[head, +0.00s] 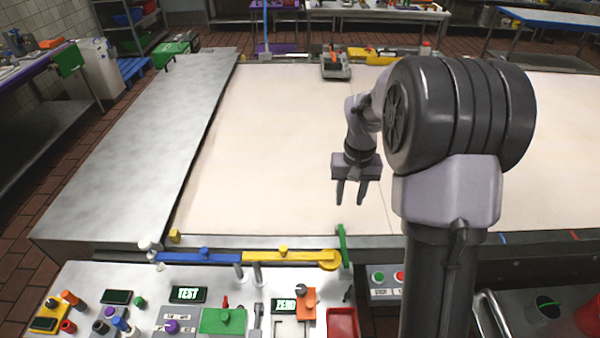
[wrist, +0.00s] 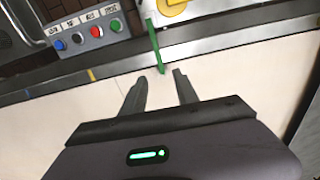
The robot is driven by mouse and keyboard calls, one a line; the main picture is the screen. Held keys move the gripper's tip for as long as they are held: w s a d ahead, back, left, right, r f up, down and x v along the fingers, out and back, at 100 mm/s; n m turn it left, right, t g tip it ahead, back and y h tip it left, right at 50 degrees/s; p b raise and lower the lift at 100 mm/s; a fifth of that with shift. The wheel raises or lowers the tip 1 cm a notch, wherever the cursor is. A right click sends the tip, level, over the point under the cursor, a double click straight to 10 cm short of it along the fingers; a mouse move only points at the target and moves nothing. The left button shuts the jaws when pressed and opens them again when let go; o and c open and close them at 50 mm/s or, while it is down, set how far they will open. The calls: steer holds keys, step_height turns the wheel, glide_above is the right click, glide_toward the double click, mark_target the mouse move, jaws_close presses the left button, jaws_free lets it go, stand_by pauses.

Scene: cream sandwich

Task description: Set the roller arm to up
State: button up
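No part is labelled as the roller arm. A narrow green bar (head: 343,245) stands at the right end of a yellow bar (head: 290,256), beside its round yellow end, at the front edge of the pale surface. In the wrist view the green bar (wrist: 156,46) runs from near the yellow round part (wrist: 172,6) to a spot just beyond my fingertips. My gripper (head: 350,197) is above the pale surface, past the green bar, fingers pointing down. It is open and empty; the wrist view shows the gap between its fingers (wrist: 159,85).
A blue bar (head: 205,257) lies left of the yellow one. A control panel (head: 75,275) with buttons, levers and small displays is along the front. A button box (wrist: 90,32) sits right of the green bar in the head view. The pale surface (head: 270,150) around my gripper is clear.

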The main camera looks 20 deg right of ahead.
mark_target(343, 239)
steer(key=f+b, duration=0.1)
steer(key=f, duration=0.5)
steer(key=f+b, duration=0.1)
steer(key=f, duration=0.5)
steer(key=f+b, duration=0.1)
steer(key=f, duration=0.6)
steer(key=shift+w+d, duration=0.3)
steer(key=shift+d, duration=0.05)
jaws_close()
